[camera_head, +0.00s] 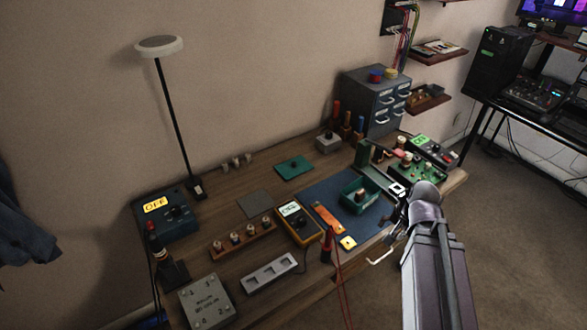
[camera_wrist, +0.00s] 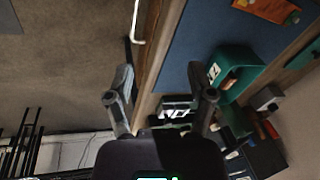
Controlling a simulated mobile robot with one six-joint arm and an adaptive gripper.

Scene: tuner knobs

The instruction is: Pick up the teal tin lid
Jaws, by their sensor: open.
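The teal tin lid (camera_head: 294,167) lies flat on the wooden workbench, behind the blue mat, with a small dark knob on top. A teal edge at the right of the wrist view (camera_wrist: 303,55) looks like part of it. The open teal tin (camera_head: 347,196) stands on the mat with a small knob part inside; it also shows in the wrist view (camera_wrist: 239,62). My gripper (camera_wrist: 162,85) is open and empty, its fingers apart. In the head view my gripper (camera_head: 397,228) is near the bench's front edge, right of the mat and well away from the lid.
The blue mat (camera_head: 322,190) carries an orange strip (camera_head: 328,219). A yellow multimeter (camera_head: 299,224) and a knob rack (camera_head: 241,239) stand left of it. Screwdrivers and a drawer cabinet (camera_head: 372,100) stand at the back. A white handle (camera_head: 381,257) sticks out in front.

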